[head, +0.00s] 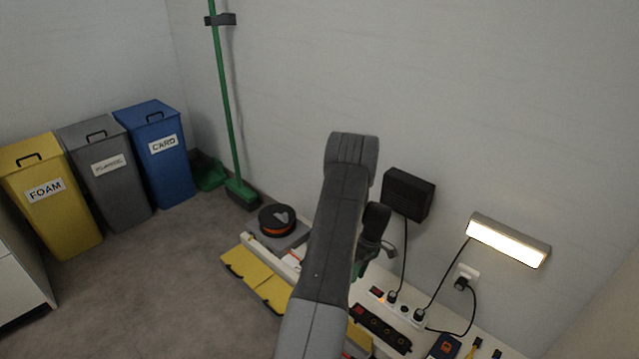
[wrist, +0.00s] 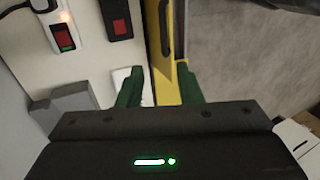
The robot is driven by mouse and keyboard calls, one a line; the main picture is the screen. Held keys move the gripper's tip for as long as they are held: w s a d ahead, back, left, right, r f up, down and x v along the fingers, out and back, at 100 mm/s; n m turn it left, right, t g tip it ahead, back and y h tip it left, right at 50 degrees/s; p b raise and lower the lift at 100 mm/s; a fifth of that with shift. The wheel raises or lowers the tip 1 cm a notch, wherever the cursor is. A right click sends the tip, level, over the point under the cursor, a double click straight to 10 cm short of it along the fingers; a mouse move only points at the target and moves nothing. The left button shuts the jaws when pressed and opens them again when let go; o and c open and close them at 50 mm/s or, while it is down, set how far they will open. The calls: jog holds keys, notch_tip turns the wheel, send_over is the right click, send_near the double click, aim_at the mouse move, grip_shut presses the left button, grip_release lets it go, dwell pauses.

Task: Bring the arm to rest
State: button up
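My arm (head: 334,230) rises through the middle of the head view, bent at the top, and hides part of the bench behind it. My gripper (wrist: 158,82) shows in the wrist view with its two green fingers spread apart and nothing visible between them. It hangs over the front edge of the white bench top (wrist: 96,65), with the yellow front (wrist: 162,90) below it. In the head view the gripper is mostly hidden behind my arm. A green light glows on the gripper body.
A white power strip (head: 404,309), a black one with red parts (head: 381,328) and a multimeter-like device (head: 444,347) lie on the bench. A lit lamp (head: 508,241) and a black box (head: 408,194) are on the wall. Bins (head: 160,155) and a green broom (head: 228,100) stand left. The grey floor is clear.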

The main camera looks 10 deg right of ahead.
jog(key=b+x, duration=0.3)
jog(key=x, duration=0.9)
jog(key=shift+f, duration=0.2)
jog(key=shift+s+a, duration=0.1)
jog(key=shift+s, duration=0.05)
